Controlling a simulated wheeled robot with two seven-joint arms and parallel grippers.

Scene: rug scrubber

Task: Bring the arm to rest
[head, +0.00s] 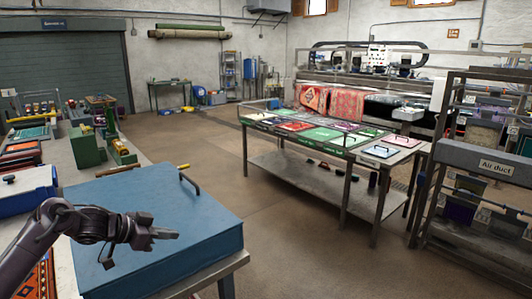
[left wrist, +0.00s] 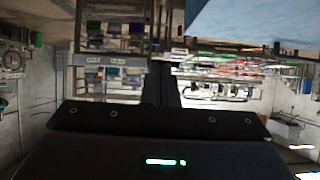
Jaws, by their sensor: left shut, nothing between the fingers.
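My left gripper (head: 172,236) comes in from the lower left of the head view. It is shut and empty, with its fingers pointing right. It shows in front of the large blue box (head: 210,252) on the near bench; I cannot tell how far it is from the box's surface. In the left wrist view the closed fingers (left wrist: 165,85) are dark against an upside-down view of the room. My right gripper is in neither view.
An orange patterned rug (head: 38,280) lies at the lower left, beside my arm. Green machines (head: 85,147) stand farther back on the left bench. A metal table (head: 300,172) with coloured panels stands to the right. Open floor (head: 215,160) lies between them.

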